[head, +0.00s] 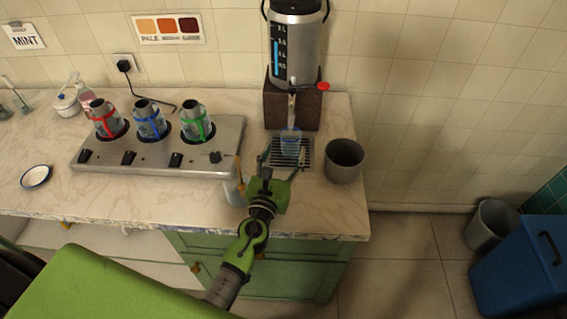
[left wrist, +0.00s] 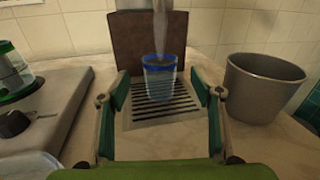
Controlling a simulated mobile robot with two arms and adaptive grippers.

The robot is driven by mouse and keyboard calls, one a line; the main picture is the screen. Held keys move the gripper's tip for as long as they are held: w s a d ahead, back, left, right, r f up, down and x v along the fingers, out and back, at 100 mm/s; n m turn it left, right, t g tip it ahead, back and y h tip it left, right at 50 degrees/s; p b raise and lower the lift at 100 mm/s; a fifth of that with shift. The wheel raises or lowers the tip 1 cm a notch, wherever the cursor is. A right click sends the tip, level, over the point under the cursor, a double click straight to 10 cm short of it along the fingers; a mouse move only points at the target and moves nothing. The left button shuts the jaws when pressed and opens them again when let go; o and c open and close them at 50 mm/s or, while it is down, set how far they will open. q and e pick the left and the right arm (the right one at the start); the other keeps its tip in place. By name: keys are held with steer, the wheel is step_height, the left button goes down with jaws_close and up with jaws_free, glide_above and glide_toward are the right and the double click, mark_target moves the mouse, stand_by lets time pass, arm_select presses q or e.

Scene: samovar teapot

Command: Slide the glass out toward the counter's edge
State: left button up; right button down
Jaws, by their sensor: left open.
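The glass (head: 290,142) is clear with a blue rim and stands upright on the drip grate (head: 279,158) under the samovar's spout. In the left wrist view the glass (left wrist: 160,78) is near the back of the grate, with a whitish streak above it that may be steam or pouring water. My left gripper (head: 281,160) is open in front of the glass. In the left wrist view its fingers (left wrist: 160,98) are spread to either side, with the glass centred beyond them and apart from both. My right gripper is not in view. The counter's front edge (head: 200,222) runs below.
The samovar (head: 295,45) stands on a brown block behind the glass. A grey bin-like pot (head: 343,162) stands close on the right. A burner unit (head: 160,158) with several teapots is on the left. A clear container (head: 234,190) stands just left of my gripper.

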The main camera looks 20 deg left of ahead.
mark_target(288, 145)
arm_select(q)
steer(key=shift+f+b, duration=0.5)
steer(key=shift+f, duration=0.35)
steer(key=shift+w, duration=0.1)
steer(key=w, duration=0.7)
steer(key=shift+w+a, duration=0.15)
steer(key=shift+a, duration=0.1)
steer(key=c, duration=1.3)
